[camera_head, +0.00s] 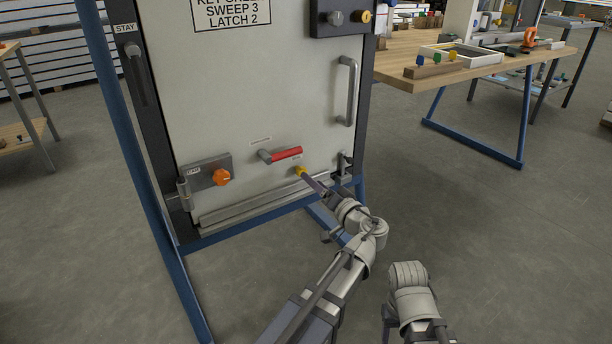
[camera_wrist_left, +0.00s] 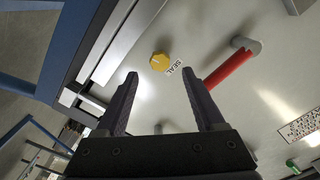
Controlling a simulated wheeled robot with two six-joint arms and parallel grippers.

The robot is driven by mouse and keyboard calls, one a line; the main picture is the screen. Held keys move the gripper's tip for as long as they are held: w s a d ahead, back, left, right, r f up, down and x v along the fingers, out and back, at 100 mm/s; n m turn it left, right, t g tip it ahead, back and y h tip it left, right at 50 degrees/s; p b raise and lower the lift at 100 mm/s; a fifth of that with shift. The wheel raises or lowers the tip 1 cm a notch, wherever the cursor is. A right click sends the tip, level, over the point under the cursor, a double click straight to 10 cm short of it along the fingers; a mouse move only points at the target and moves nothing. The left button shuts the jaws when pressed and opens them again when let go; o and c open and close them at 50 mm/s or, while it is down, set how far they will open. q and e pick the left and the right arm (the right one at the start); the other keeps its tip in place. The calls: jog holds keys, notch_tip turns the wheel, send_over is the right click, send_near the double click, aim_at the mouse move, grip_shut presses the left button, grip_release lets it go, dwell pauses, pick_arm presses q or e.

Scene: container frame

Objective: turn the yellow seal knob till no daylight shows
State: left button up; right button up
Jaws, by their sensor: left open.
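The yellow seal knob (camera_head: 299,170) sits low on the grey door (camera_head: 240,100), below the red-handled lever. In the left wrist view the knob (camera_wrist_left: 160,62) is a yellow faceted disc beside a "SEAL" label, with a small mark on its face. My left gripper (camera_wrist_left: 160,74) is open, its two dark fingers pointing at the door on either side of the knob's line. The knob shows just beyond the fingertips, and nothing is between the fingers. In the head view my left gripper (camera_head: 308,179) is close in front of the knob. My right gripper is out of view.
A red lever (camera_head: 286,154) is just above the knob and shows right of it in the wrist view (camera_wrist_left: 231,72). An orange knob (camera_head: 221,177) is to the left. A grey strip (camera_head: 255,205) runs along the door's bottom. Blue frame legs (camera_head: 150,170) stand beside the door.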

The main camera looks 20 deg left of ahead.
aim_at(300, 170)
pick_arm(q)
jog(key=shift+x, duration=2.5)
jog(key=shift+c, duration=0.2)
grip_shut()
